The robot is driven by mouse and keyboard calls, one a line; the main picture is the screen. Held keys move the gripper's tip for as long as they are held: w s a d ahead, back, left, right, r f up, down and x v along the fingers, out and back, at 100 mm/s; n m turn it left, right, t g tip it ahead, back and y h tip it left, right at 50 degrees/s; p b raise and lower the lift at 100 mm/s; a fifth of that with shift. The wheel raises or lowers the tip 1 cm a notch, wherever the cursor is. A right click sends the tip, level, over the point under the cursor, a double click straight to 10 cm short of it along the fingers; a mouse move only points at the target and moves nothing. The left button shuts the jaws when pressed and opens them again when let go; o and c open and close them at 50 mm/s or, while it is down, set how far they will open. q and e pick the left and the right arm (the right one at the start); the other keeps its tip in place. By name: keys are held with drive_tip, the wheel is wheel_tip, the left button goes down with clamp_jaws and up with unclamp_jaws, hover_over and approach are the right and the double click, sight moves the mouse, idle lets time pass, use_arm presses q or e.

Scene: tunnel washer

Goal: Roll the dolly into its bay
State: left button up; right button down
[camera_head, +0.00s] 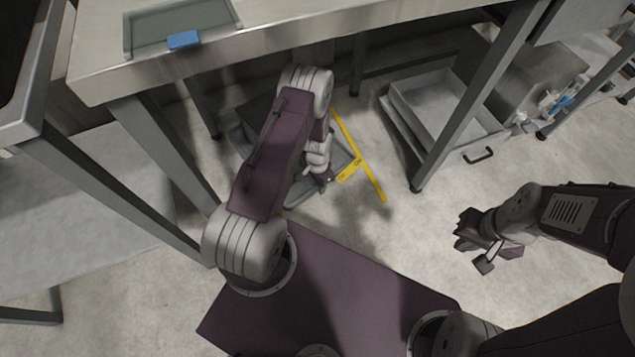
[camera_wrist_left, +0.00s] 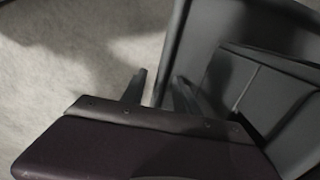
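The dolly (camera_head: 301,194) is a low grey frame with rounded corners and a dark load, on the floor under the left steel table. My left arm hides much of it in the head view. My left gripper (camera_head: 318,178) points down at its near right part. In the left wrist view, the left gripper's fingers (camera_wrist_left: 160,92) are spread apart, with the dolly's grey edge (camera_wrist_left: 182,45) running between them; I cannot tell whether they touch it. Yellow floor tape (camera_head: 372,178) runs beside the dolly's right side. My right gripper (camera_head: 474,252) is open and empty above bare floor.
Table legs (camera_head: 452,125) stand on both sides of the dolly. A grey open tray with a handle (camera_head: 478,155) sits low to the right. The floor right of the tape is clear.

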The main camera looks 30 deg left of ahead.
use_arm(q)
clamp_jaws()
idle(1.4)
